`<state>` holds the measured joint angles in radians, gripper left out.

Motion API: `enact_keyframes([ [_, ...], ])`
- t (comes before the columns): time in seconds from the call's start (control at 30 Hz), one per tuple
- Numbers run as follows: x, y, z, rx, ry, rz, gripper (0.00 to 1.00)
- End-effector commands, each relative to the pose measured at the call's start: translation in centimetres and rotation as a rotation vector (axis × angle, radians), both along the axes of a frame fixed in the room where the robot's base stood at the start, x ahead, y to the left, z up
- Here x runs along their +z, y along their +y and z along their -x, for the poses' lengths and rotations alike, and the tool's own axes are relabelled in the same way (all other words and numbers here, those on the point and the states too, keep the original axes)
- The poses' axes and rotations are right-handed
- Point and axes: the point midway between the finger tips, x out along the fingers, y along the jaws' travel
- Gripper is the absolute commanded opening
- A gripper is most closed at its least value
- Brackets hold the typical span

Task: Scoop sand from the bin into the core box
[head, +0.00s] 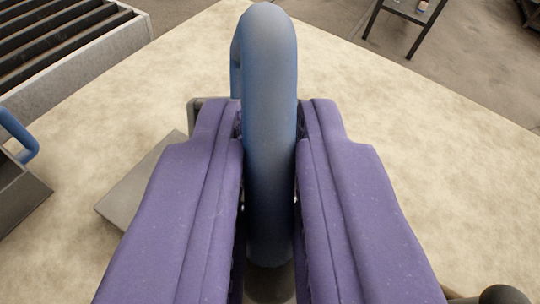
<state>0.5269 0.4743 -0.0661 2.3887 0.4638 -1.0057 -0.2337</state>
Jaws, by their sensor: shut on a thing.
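My gripper (268,135) has two thick purple fingers, closed from both sides on an upright blue looped handle (268,45). The handle's rounded top rises above the fingertips, and its lower part runs down between them. A flat grey metal piece (145,190) shows to the left behind the left finger. I cannot tell whether it belongs to the held tool, as the fingers hide most of what is below. No sand and no clearly recognisable bin or core box show in this view.
A grey metal container (15,195) with a blue handle (18,135) is cut off at the left edge. A slatted grate (60,40) fills the top left. A dark-legged stand (410,15) is at the top right. The pale surface (440,130) is clear on the right. A dark rounded object (503,293) is at bottom right.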

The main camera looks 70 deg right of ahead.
Motion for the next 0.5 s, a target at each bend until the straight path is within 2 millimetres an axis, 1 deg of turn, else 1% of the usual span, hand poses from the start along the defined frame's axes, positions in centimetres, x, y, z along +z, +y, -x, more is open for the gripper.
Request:
enact_keyframes([
  [0.03, 0.65, 0.0, -0.03, 0.001, 0.014, -0.015, 0.0],
  [0.5, 1.16, -0.03, 0.01, -0.002, 0.149, -0.158, 0.0],
])
